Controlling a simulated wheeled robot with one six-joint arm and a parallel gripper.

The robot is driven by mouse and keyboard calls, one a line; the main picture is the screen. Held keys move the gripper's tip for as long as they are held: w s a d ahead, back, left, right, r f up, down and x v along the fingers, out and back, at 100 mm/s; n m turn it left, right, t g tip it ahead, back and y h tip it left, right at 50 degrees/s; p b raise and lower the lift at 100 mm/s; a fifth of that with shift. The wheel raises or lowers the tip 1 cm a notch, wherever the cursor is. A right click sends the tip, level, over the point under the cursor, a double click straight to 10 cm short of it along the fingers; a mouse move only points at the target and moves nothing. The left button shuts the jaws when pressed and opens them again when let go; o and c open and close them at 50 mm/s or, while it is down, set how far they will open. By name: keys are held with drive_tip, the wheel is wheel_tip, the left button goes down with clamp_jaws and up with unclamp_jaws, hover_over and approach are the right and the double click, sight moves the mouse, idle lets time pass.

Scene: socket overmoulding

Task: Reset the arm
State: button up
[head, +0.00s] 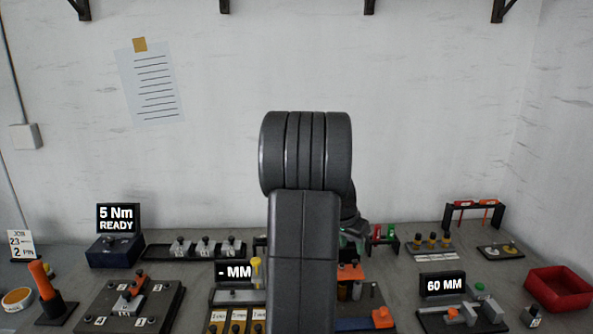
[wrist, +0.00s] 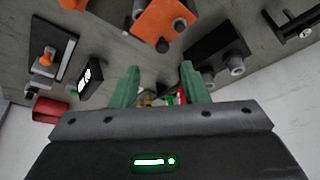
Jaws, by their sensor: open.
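My gripper (wrist: 160,85) shows in the wrist view with two green fingers spread well apart. It is open, and nothing is held between the fingers. In the head view my arm stands upright in the middle of the picture and hides most of the gripper; only a bit of green shows beside it. The gripper is above the back part of the grey bench (head: 403,285).
Behind my arm are a "5 Nm READY" display (head: 116,218), a "- MM" display (head: 235,272) and a "60 MM" display (head: 443,285). A red bin (head: 558,290) stands at the right. An orange-handled tool (head: 40,280) stands at the left. The wall above is clear around my arm.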

sight(353, 261)
drive_tip(key=x, duration=0.7)
drive_tip(key=shift+p, duration=0.4)
drive_tip(key=shift+w+f+p, duration=0.15)
drive_tip(key=shift+w+p, duration=0.25)
drive_tip(key=shift+w, duration=0.3)
